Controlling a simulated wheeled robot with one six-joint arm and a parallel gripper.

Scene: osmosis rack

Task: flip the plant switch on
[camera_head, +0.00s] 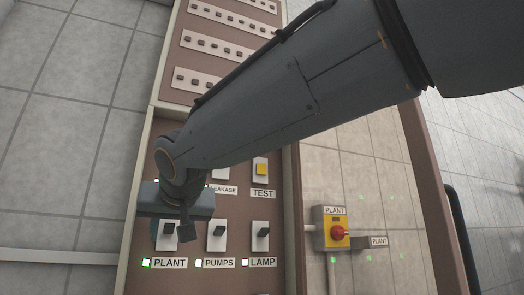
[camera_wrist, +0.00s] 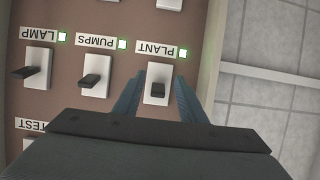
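The plant switch (camera_head: 166,241) is a white plate with a black lever, above the PLANT label in the head view, partly hidden by my gripper. In the wrist view, where labels appear upside down, the plant switch (camera_wrist: 157,88) shows its dark lever between my two fingers. My gripper (camera_wrist: 158,98) is open, with one finger on each side of the lever and a visible gap to it on both sides. I cannot tell whether the fingertips touch the plate. In the head view my gripper (camera_head: 172,232) is in front of the panel's lower left.
The pumps switch (camera_head: 216,236) and lamp switch (camera_head: 260,236) stand close to the right in the head view. A yellow TEST button (camera_head: 261,169) is above. A yellow box with a red knob (camera_head: 337,231), also labelled PLANT, is on the tiled wall at right. Small lamps by the labels glow pale green.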

